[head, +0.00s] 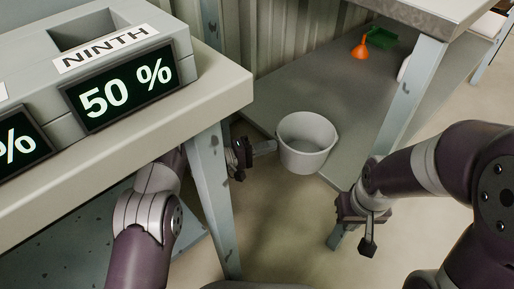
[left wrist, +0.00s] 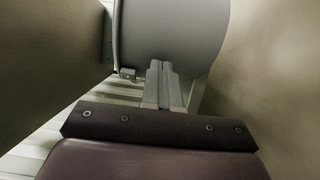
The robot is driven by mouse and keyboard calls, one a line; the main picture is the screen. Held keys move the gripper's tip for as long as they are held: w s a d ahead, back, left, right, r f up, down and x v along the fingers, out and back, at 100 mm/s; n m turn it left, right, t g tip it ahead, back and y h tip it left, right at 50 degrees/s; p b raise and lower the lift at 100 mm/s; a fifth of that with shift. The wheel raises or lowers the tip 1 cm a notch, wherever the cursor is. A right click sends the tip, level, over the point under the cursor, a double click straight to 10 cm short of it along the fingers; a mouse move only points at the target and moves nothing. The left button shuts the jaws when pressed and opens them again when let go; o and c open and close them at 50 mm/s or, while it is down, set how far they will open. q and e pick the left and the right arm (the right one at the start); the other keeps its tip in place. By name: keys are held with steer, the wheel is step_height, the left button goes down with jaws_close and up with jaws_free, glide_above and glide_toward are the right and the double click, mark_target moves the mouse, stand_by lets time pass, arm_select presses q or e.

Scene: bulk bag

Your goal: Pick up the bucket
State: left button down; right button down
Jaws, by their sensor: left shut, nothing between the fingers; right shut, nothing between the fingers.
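A light grey, empty-looking bucket (head: 307,150) stands upright at the near left edge of a low grey shelf. Its side fills the top of the left wrist view (left wrist: 170,35). My left gripper (head: 272,147) is beside the bucket on its left, with its fingertips close to the bucket wall. In the left wrist view the two fingers (left wrist: 160,72) are together, in front of the bucket's lower part. I cannot tell whether they touch it. My right gripper (head: 367,245) is shut and empty, below and right of the bucket, pointing down.
A table leg (head: 210,180) stands close to my left gripper, under a counter (head: 215,90) with percent displays. Another table leg (head: 412,95) stands right of the bucket. An orange funnel (head: 362,48) and a green tray (head: 382,37) lie farther back on the shelf (head: 300,85).

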mark_target(281, 148)
arm_select(q)
steer(key=shift+d, duration=0.15)
steer(key=shift+s+d+r+p, duration=0.15)
steer(key=shift+s+d+p, duration=0.15)
steer(key=shift+d+p, duration=0.3)
steer(key=shift+s+d+r+p, duration=0.1)
steer(key=shift+s+d+p, duration=0.15)
steer(key=shift+d+p, duration=0.25)
steer(key=shift+d+f, duration=0.15)
steer(key=shift+f, duration=0.05)
